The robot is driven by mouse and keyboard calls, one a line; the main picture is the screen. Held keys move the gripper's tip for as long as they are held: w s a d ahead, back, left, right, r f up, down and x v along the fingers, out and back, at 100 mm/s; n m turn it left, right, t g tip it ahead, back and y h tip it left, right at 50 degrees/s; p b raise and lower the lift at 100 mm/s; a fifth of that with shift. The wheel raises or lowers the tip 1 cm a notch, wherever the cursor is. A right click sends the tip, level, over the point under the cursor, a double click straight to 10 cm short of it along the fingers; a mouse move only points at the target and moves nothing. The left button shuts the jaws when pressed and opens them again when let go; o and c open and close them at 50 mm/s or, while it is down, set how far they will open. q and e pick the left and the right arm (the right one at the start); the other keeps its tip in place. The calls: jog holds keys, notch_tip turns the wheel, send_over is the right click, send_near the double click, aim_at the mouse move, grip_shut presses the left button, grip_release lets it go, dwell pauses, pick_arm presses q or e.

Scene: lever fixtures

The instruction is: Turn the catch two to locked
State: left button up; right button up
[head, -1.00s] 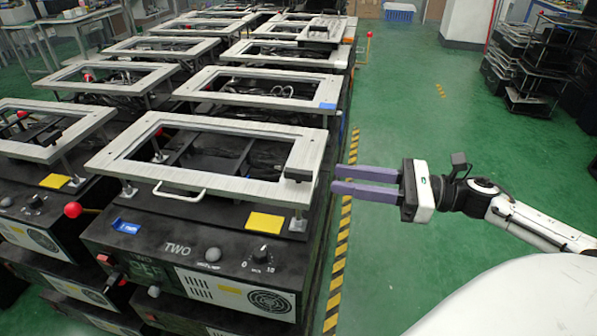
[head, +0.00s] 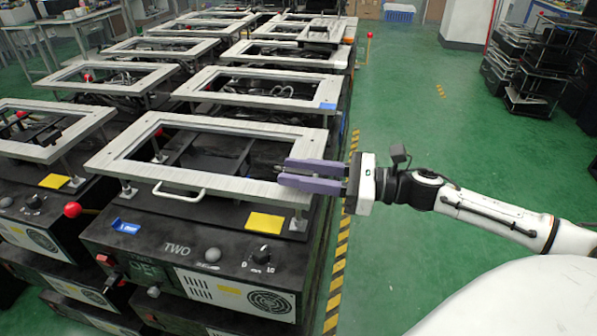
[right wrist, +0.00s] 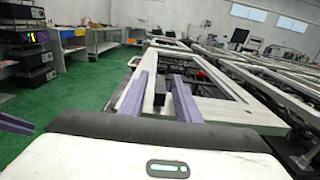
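The fixture marked TWO (head: 177,248) stands in the front row, with a light grey rectangular frame (head: 127,156) on top. My right gripper (head: 281,172) reaches in from the right over the frame's right front corner. Its two purple fingers are apart, and they hide most of the catch in the head view. In the right wrist view, a dark block (right wrist: 160,88), which looks like the catch, lies between the fingers of the right gripper (right wrist: 160,74). I cannot tell whether either finger touches it.
A white handle (head: 180,191) and a yellow label (head: 264,222) are at the front of the fixture. A red ball knob (head: 72,210) sits to its left. More framed fixtures stand behind and left. The green floor (head: 430,130) to the right is open.

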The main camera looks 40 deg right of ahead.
jog(key=shift+c, duration=0.2)
grip_shut()
